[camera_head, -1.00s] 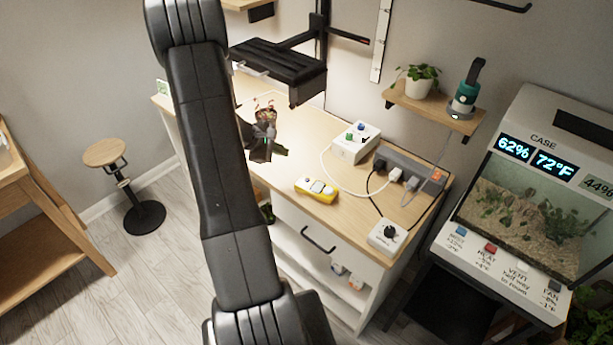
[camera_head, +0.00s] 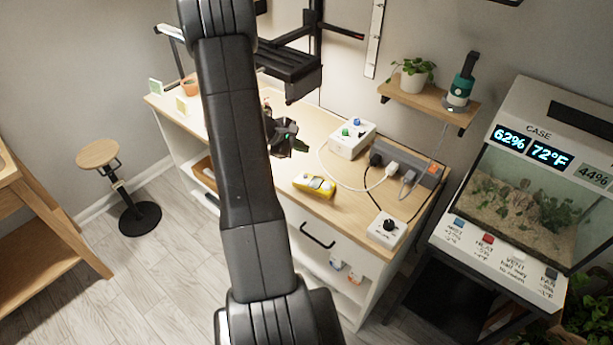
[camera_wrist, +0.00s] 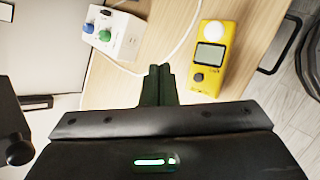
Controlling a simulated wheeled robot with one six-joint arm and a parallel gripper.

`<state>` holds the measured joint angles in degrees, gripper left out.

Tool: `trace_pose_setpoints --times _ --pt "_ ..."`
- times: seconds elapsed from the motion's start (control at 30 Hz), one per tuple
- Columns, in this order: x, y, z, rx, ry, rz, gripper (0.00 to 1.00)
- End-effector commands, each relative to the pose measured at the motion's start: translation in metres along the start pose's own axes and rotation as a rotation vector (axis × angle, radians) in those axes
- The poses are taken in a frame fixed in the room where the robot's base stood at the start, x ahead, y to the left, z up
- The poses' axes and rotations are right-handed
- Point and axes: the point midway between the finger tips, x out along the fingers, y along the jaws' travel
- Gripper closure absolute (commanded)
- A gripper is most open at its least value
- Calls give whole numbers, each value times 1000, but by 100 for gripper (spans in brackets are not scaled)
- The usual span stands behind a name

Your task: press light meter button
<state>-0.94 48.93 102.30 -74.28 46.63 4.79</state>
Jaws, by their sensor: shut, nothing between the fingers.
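The yellow light meter (camera_head: 314,186) lies on the wooden bench top. In the wrist view the meter (camera_wrist: 205,92) has a white dome at one end, a grey screen and a dark round button (camera_wrist: 198,77) below the screen. My gripper (camera_head: 293,142) is above the bench, up and to the left of the meter in the head view. In the wrist view my gripper (camera_wrist: 159,72) is shut and empty, with its fingertips beside the meter's button end and apart from it.
A white box with blue and green buttons (camera_head: 352,139) stands behind the meter, its white cable curving close by. A power strip (camera_head: 408,163) and a white dial box (camera_head: 387,229) are to the right. A shelf (camera_head: 428,104) with a potted plant hangs above.

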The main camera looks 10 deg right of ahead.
Motion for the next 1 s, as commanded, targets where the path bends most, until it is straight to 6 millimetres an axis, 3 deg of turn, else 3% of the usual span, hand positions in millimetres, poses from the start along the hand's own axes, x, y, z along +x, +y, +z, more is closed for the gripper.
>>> trace_pose_setpoints --times 0.27,0.7,1.0 --pt "13 -10 -9 0 -1 -1 100" --pt "55 -40 -40 1 0 0 100" --pt "62 -45 -45 0 0 0 100"
